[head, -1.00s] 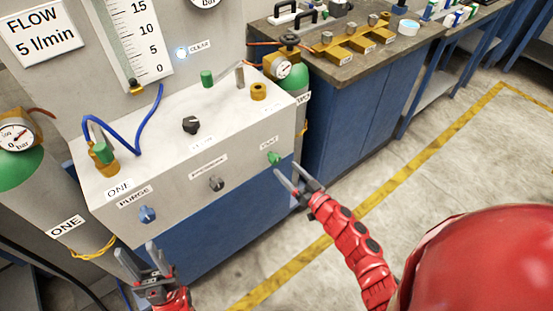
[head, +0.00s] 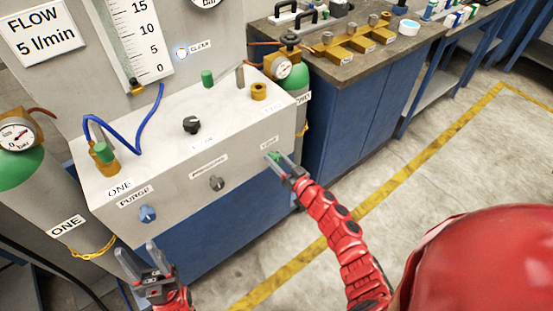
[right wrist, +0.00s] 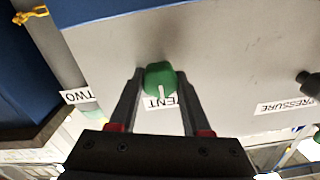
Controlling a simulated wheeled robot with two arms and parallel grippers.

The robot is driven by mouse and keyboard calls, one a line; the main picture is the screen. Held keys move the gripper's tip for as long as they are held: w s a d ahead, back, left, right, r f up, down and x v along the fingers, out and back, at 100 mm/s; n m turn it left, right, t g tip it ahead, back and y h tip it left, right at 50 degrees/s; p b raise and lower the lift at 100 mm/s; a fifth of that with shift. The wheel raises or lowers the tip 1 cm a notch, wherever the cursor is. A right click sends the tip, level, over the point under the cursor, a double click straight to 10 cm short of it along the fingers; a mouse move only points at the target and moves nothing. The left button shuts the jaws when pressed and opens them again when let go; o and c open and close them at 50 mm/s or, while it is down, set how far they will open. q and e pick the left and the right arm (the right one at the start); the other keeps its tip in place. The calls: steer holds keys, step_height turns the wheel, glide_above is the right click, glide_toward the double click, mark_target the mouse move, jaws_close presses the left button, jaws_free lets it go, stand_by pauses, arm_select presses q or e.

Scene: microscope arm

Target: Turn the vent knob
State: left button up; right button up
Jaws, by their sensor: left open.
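The green vent knob (right wrist: 161,80) is on the front face of the grey panel box, with a white pointer mark and a label (right wrist: 160,102) partly hidden behind it. My right gripper (right wrist: 158,88) is open with one finger on each side of the knob; a small gap shows on each side. In the head view the knob (head: 273,155) is mostly covered by my right gripper (head: 279,160). My left gripper (head: 138,256) is open and empty, below and left of the blue purge knob (head: 147,214).
A dark grey knob (head: 216,183) sits mid-face and a black knob (head: 190,124) on top of the box. A green cylinder with a gauge (head: 282,68) stands behind the box's right end. Open floor lies to the right.

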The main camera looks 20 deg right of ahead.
jaws_close()
steer(key=shift+n, duration=0.3)
steer(key=n+b, duration=0.1)
steer(key=n, duration=0.2)
steer(key=shift+f+n+b, duration=0.1)
steer(key=shift+n+b, duration=0.3)
steer(key=n+b, duration=0.1)
steer(key=n, duration=0.1)
steer(key=shift+a+n, duration=0.15)
steer(key=shift+n, duration=0.25)
steer(key=n+b, duration=0.4)
steer(key=n, duration=0.1)
steer(key=shift+f, duration=0.2)
steer(key=n+b, duration=0.4)
steer(key=n, duration=0.1)
steer(key=shift+r+n, duration=0.1)
steer(key=shift+n, duration=0.2)
steer(key=shift+s, duration=0.1)
